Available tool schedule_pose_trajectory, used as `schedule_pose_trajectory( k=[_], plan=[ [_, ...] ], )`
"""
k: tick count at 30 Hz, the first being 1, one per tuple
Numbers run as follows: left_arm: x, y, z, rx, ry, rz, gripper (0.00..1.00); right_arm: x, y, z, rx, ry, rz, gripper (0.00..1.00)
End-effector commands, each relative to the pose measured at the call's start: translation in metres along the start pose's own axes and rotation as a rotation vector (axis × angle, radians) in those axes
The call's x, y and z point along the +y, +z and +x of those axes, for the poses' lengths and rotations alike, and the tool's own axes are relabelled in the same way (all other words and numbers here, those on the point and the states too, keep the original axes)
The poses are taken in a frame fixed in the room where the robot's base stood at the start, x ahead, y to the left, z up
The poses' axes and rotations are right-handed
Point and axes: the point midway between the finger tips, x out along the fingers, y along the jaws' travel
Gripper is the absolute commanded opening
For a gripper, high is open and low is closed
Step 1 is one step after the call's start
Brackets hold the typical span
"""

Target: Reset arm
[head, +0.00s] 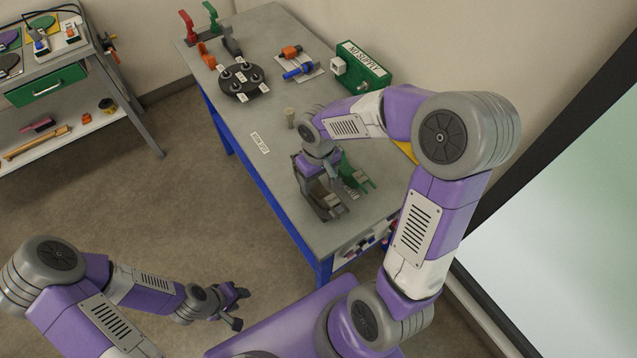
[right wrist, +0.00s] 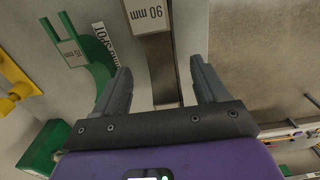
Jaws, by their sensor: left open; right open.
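My right gripper (head: 322,192) is over the near end of the bench, pointing down; in the right wrist view its two fingers (right wrist: 162,82) are apart. A grey metal piece labelled 90 mm (right wrist: 150,50) shows between and beyond the fingers; I cannot tell whether they touch it. A green curved piece labelled 75 mm (right wrist: 95,62) is left of the fingers; it also shows beside the gripper in the head view (head: 357,177). My left gripper (head: 238,306) is open and empty above the floor, left of the bench.
The bench (head: 232,135) carries a dark round plate (head: 241,82), red, green, orange and blue fittings, and a green supply box (head: 362,68) by the wall. A shelf cart (head: 140,118) stands at far left. Open floor lies between cart and bench.

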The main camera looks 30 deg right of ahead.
Motion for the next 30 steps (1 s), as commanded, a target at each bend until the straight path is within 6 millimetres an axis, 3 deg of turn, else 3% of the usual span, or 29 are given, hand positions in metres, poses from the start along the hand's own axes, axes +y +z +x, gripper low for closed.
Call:
schedule_pose_trajectory(
  k=[6, 22, 30],
  plan=[
    [0.002, 0.000, -0.005, 0.000, 0.000, 0.000, 0.43, 0.000, 0.000, -0.024, 0.001, 0.000, 0.000, 0.73],
    [0.002, 0.000, -0.006, 0.000, 0.000, 0.000, 0.43, 0.000, 0.000, -0.027, -0.001, 0.000, -0.001, 0.73],
    [0.018, 0.002, -0.049, 0.000, 0.000, 0.000, 0.43, 0.000, 0.000, -0.073, 0.000, 0.000, -0.001, 0.73]
  ],
)
